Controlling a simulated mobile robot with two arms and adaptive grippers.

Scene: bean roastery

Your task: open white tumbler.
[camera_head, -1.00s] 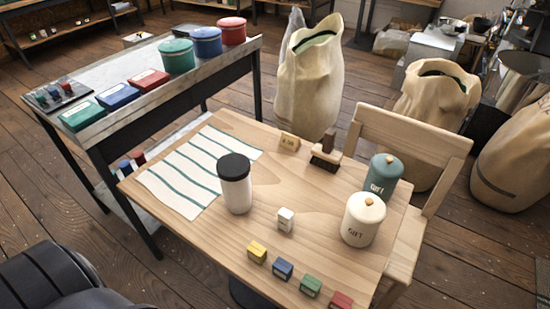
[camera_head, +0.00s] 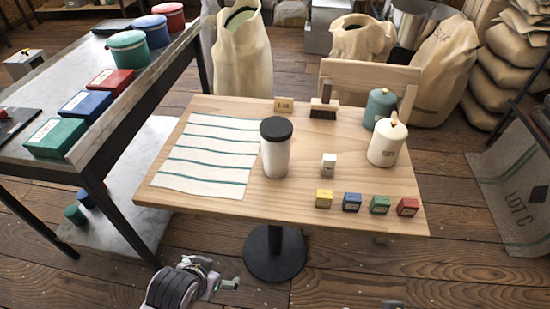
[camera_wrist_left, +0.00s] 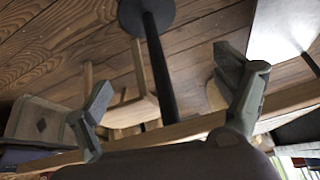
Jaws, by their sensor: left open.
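The white tumbler (camera_head: 275,158) stands upright on the wooden table, with its black lid (camera_head: 276,128) on top. It is just right of the striped cloth. My left gripper (camera_head: 228,284) is low in front of the table, below the tabletop and well apart from the tumbler. In the left wrist view my left gripper (camera_wrist_left: 170,108) is open, its two fingers spread with nothing held between them. The tumbler is not in the left wrist view. My right gripper cannot be made out in these views.
The wooden table (camera_head: 230,208) also holds a striped cloth (camera_head: 207,155), a white canister (camera_head: 388,145), a teal canister (camera_head: 379,108), a brush (camera_head: 323,108), a small white box (camera_head: 328,164) and several coloured boxes along the front edge. A metal-topped bench (camera_head: 60,90) stands left.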

